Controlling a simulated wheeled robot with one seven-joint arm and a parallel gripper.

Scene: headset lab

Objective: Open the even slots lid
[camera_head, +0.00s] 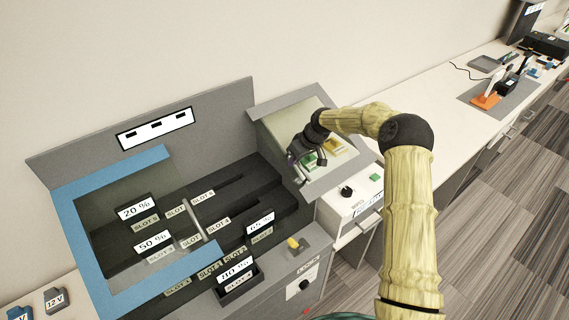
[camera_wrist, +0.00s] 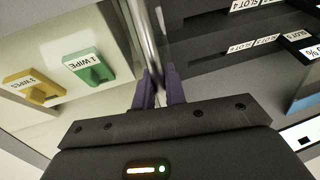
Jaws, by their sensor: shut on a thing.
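A grey-framed panel with a clear middle (camera_head: 265,111), which looks like the even slots lid, stands tilted at the right of the slot machine. My gripper (camera_head: 297,158) is at its left edge. In the wrist view my gripper (camera_wrist: 159,82) has its purple fingers shut on a metal bar (camera_wrist: 146,35), which looks like that lid's handle. The bar runs up between the fingers. The machine's dark slot bed (camera_head: 245,185) lies uncovered left of the panel. The hinge cannot be made out.
A blue-framed lid (camera_head: 75,215) is at the machine's left, over several labelled slots. Green (camera_wrist: 88,66) and yellow (camera_wrist: 35,87) wipe tags sit beside my gripper. A white box with a black knob (camera_head: 346,191) stands at the right. The counter beyond is clear nearby.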

